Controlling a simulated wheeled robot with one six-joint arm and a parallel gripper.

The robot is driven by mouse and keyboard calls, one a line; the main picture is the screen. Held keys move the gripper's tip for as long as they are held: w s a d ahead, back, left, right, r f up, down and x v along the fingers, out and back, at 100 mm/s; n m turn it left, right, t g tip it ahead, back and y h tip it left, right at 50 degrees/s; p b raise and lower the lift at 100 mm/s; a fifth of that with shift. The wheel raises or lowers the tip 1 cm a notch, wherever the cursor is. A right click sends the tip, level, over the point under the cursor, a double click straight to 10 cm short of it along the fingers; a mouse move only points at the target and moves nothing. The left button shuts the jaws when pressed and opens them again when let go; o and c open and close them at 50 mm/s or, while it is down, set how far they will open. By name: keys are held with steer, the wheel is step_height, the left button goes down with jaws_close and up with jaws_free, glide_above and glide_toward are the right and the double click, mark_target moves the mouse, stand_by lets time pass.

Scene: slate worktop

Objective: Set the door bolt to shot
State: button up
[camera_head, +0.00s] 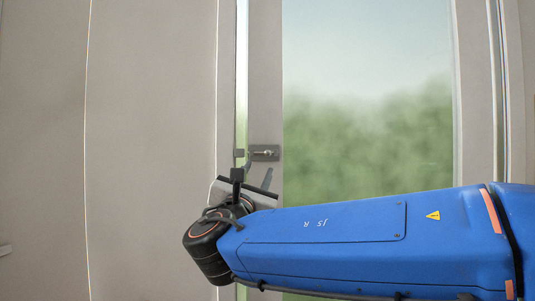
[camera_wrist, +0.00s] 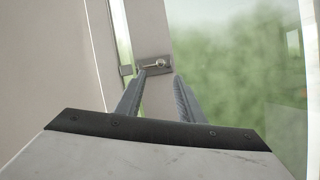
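The door bolt (camera_head: 264,153) is a small grey plate with a pale rod and round knob, mounted on the door's left stile. It also shows in the wrist view (camera_wrist: 154,67), with the knob towards the plate's right end. A small grey keeper (camera_head: 239,153) sits to its left, also in the wrist view (camera_wrist: 126,70). I see no rod bridging the space between plate and keeper. My gripper (camera_head: 258,168) is just below the bolt. In the wrist view my gripper (camera_wrist: 160,77) is open and empty, its fingertips reaching up towards the plate; contact cannot be told.
A narrow bright strip (camera_head: 241,95) runs upright between the grey panel (camera_head: 150,130) and the door stile (camera_head: 265,70). A large glass pane (camera_head: 365,100) with blurred greenery fills the door to the right. My blue arm crosses the lower right.

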mark_target(267, 153)
steer(key=x, duration=1.3)
steer(key=shift+w+d+r, duration=0.15)
steer(key=shift+w+d, duration=0.05)
steer(key=shift+w, duration=0.15)
jaws_close()
